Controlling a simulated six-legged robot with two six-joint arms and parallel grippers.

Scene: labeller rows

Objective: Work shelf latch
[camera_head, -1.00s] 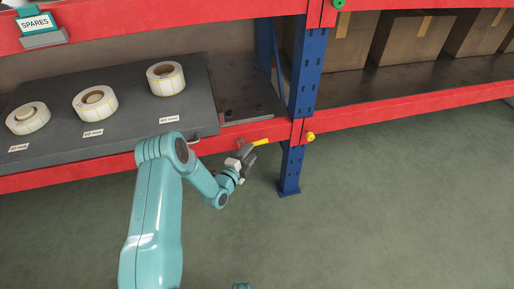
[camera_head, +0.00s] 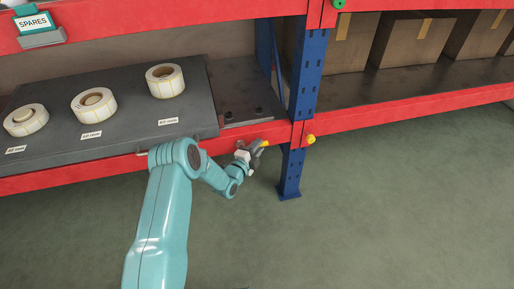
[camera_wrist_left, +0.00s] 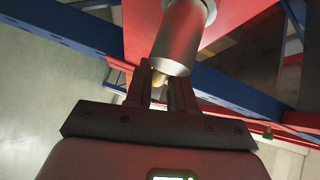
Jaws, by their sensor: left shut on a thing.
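The shelf latch (camera_head: 265,143) shows as a short yellow handle at the front of the red shelf beam, left of the blue upright. My left gripper (camera_head: 258,147) is at this handle and covers most of it. In the left wrist view my gripper's dark fingers (camera_wrist_left: 169,92) are closed around a small yellowish piece, just below a grey metal cylinder (camera_wrist_left: 184,38). Whether the latch is turned cannot be told. My right gripper is out of view.
A grey sliding board (camera_head: 120,112) with several label rolls lies on the red-fronted shelf (camera_head: 90,172). The blue upright (camera_head: 291,165) stands just right of my gripper, with a yellow knob (camera_head: 310,139) beside it. The floor in front is clear.

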